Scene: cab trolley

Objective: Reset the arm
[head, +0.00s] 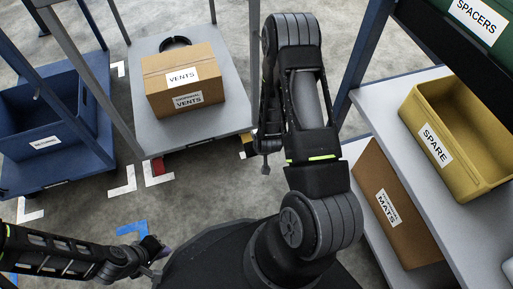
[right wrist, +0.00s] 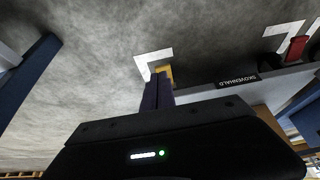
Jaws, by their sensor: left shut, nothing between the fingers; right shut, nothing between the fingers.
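My left gripper (head: 162,251) is at the lower left of the head view, small and partly dark. It is shut and holds nothing, above the floor beside my own base. My right arm (head: 300,130) rises bent through the middle of the head view, close to the grey trolley's right side. My right gripper (right wrist: 158,92) shows in the right wrist view as dark fingers shut together, empty, with grey floor beyond them.
A grey trolley (head: 150,128) carries a VENTS carton (head: 183,82) and a black ring-like thing (head: 175,43). A blue bin (head: 42,128) is on a blue rack at left. At right a shelf (head: 415,95) holds a yellow SPARE bin (head: 460,130) and a MATS carton (head: 390,205).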

